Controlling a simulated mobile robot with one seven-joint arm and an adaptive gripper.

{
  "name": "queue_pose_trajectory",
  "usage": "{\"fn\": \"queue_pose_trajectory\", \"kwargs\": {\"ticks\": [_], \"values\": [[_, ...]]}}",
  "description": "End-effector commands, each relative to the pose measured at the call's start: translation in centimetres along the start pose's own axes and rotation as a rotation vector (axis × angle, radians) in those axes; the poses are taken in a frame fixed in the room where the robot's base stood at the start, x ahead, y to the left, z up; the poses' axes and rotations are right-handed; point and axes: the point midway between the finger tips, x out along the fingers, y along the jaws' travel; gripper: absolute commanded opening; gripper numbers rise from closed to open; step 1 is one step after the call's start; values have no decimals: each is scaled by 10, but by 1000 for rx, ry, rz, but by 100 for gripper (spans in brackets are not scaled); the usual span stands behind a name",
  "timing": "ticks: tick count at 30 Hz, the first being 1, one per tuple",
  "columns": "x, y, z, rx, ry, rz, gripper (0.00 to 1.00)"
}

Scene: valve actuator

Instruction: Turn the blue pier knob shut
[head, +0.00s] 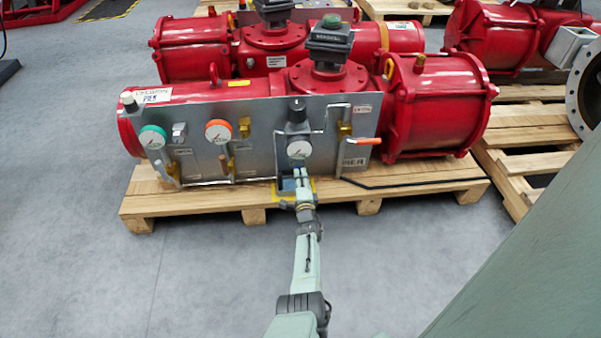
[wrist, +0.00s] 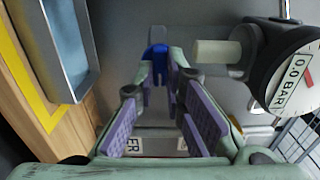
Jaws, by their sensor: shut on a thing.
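The blue knob (wrist: 158,50) shows in the wrist view at the far end of my fingers, against the grey panel. My gripper (wrist: 160,78) is shut on it, with the fingertips at its two sides and the purple pads spreading apart nearer the camera. In the head view my gripper (head: 301,172) reaches the lower part of the panel (head: 255,140), below the white gauge (head: 299,149). There the knob is too small and too covered by my fingers to make out. Its turned angle cannot be told.
The gauge reads 0.0 BAR close right of the fingers in the wrist view (wrist: 296,82). A pale stub (wrist: 215,52) sits beside the knob. A blue-grey tray (wrist: 66,45) with yellow edging is at left. A wooden pallet (head: 190,207) lies under the red actuator (head: 430,105).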

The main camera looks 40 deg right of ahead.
Motion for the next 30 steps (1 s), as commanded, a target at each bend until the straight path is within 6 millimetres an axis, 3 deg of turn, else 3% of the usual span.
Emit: {"fn": "queue_pose_trajectory", "kwargs": {"ticks": [15, 16, 24, 30], "values": [[2, -2, 0, 20, 0, -2, 0], [2, -2, 0, 20, 0, -2, 12], [1, -1, 0, 19, 0, -1, 30], [0, 0, 0, 18, 0, 0, 31]]}}
